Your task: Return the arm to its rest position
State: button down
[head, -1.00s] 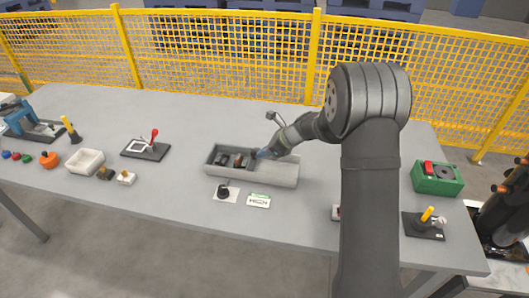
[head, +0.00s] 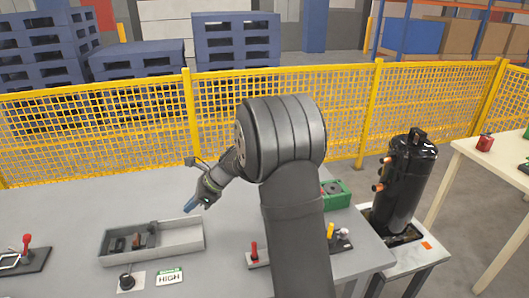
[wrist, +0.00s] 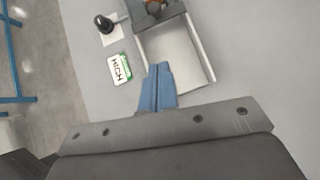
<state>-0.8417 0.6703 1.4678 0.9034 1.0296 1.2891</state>
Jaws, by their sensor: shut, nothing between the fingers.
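My gripper (head: 191,206) hangs above the back right part of the grey tray in the head view, clear of it. Its blue fingers are closed together with nothing between them. The fingers (wrist: 158,80) also show in the wrist view, in front of the tray's empty compartment. The grey tray (head: 180,238) lies on the grey table (head: 60,215); dark and brownish parts sit in its left compartment. My arm covers part of the table to the right.
A HIGH card (head: 170,278) and a black knob (head: 127,282) lie in front of the tray. Beyond my arm are a green box (head: 337,190) and a black compressor (head: 408,180) on a stand. A yellow mesh fence (head: 100,125) runs behind the table.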

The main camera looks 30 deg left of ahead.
send_near(154, 232)
jog(key=f, duration=0.2)
jog(key=shift+d+f, duration=0.25)
jog(key=shift+d, duration=0.05)
jog(key=shift+s+a+f, duration=0.2)
jog(key=shift+s+a, duration=0.45)
jog(key=shift+a, duration=0.3)
jog(key=shift+s+a, duration=0.4)
jog(key=shift+a, duration=0.2)
